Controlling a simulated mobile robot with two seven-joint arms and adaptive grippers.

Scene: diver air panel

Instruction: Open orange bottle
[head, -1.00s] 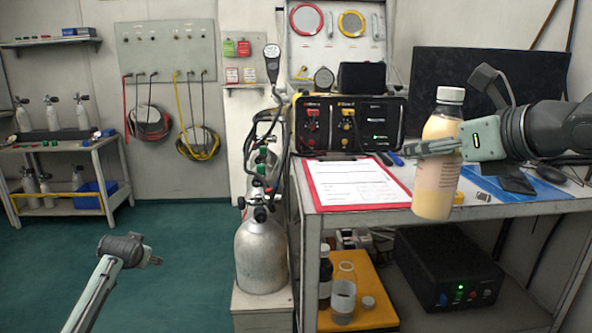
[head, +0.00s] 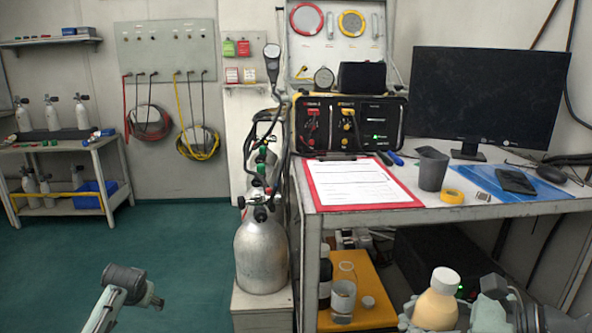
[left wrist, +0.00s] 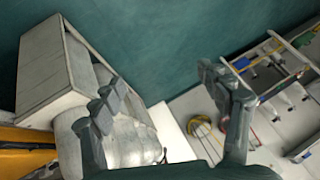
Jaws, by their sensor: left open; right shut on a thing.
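The bottle (head: 437,302) has a pale orange body and a white cap (head: 445,280) that is on it. It is at the lower right of the head view, upright with a slight tilt, in front of the table. My right gripper (head: 432,316) is shut on it; the bottle's lower end is cut off by the picture edge. My left gripper (head: 150,300) is open and empty at the lower left of the head view, far from the bottle. Its spread fingers also show in the left wrist view (left wrist: 170,105), with nothing between them.
The table (head: 400,217) holds a clipboard (head: 355,184), a dark cup (head: 432,169), yellow tape (head: 453,196) and a monitor (head: 487,98). A yellow tray (head: 375,312) below holds a clear bottle (head: 344,297) and a dark bottle (head: 325,278). A silver cylinder (head: 262,255) stands left of the table.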

